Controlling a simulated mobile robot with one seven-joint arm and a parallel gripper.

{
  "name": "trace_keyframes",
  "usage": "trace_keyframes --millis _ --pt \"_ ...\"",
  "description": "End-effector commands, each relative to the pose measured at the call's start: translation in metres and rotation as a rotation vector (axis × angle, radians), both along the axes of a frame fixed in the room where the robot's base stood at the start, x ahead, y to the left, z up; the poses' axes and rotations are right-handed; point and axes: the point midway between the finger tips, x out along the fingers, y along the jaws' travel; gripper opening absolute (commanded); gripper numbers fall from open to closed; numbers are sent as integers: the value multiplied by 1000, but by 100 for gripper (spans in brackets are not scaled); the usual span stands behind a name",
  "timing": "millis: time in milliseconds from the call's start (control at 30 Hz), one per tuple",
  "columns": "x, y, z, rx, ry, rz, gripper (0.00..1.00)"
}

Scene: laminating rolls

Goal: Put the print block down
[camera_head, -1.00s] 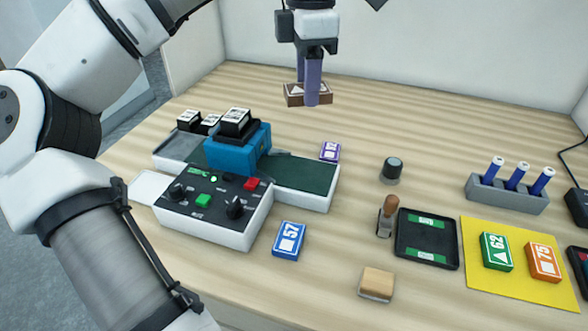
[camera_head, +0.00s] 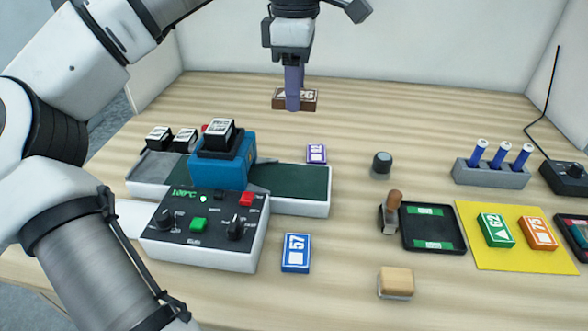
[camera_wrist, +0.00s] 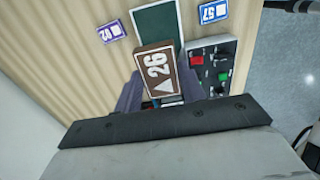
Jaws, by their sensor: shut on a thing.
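The brown print block (camera_head: 308,103), marked with a white triangle and 26, is between the fingers of my gripper (camera_head: 294,106) at the back of the table. The block also shows in the wrist view (camera_wrist: 156,72), its labelled face toward the camera. My gripper is shut on it, with a purple-grey finger on each side. One finger hides part of the label in the head view. I cannot tell whether the block touches the tabletop or hangs above it.
A laminating machine (camera_head: 205,232) with a blue roller housing (camera_head: 222,168) stands front left of the gripper. A purple block (camera_head: 316,154) and blue block 57 (camera_head: 296,253) lie right of it. Green 62 (camera_head: 495,230) and orange 75 (camera_head: 538,233) lie on a yellow mat (camera_head: 477,257).

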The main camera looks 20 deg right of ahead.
Motion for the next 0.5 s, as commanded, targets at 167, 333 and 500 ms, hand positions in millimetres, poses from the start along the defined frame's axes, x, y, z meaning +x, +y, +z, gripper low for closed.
trace_keyframes --millis 167,333,500 --pt "-1 1 -50 1 4 -1 18" --pt "-1 0 -91 0 2 1 18" --pt "0 0 -114 -1 0 2 18"
